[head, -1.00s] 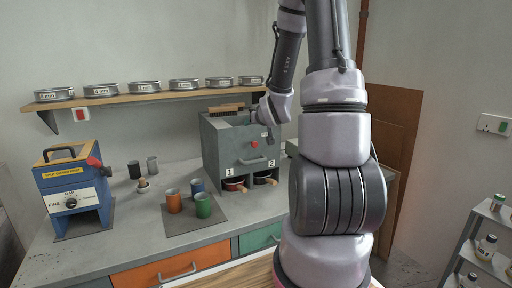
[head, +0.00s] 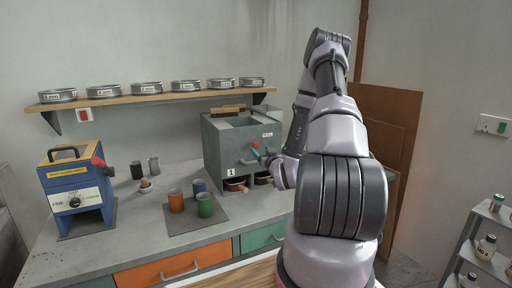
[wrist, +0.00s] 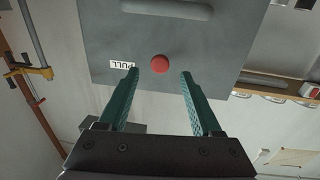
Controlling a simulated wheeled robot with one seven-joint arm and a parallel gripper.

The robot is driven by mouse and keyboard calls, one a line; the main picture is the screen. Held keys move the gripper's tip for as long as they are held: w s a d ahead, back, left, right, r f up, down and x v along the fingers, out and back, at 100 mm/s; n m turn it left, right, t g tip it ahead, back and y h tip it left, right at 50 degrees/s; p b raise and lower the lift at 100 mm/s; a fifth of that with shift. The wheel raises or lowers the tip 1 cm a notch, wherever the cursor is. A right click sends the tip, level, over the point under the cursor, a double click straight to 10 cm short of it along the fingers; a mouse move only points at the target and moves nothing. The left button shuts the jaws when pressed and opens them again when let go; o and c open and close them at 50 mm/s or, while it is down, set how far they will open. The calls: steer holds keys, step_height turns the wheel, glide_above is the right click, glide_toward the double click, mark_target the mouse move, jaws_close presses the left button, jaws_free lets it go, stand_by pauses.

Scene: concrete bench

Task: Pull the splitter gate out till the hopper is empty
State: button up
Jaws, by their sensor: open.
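The grey splitter box (head: 226,140) stands at the back of the bench, its hopper (head: 240,119) open at the top; I cannot make out what it holds. A red knob (head: 255,145) on its front face also shows in the wrist view (wrist: 160,64), beside a PULL label (wrist: 122,64). My gripper (wrist: 160,74) is open and empty, its green fingers on either side of the knob in that view; I cannot tell how deep they reach. In the head view my gripper (head: 264,157) is at the front face and hides label 2. A pan (head: 235,185) sits in the opening under label 1.
A brush (head: 226,109) lies on the box top. Several cups, such as the green one (head: 205,205), stand on a grey mat (head: 181,224) to the left. A blue machine (head: 75,190) is farther left. A shelf of sieves (head: 150,98) runs along the wall.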

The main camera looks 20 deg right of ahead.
mark_target(256, 146)
steer(key=w, duration=0.6)
steer(key=shift+w+d, duration=0.3)
steer(key=shift+w, duration=0.1)
jaws_close()
stand_by(1.0)
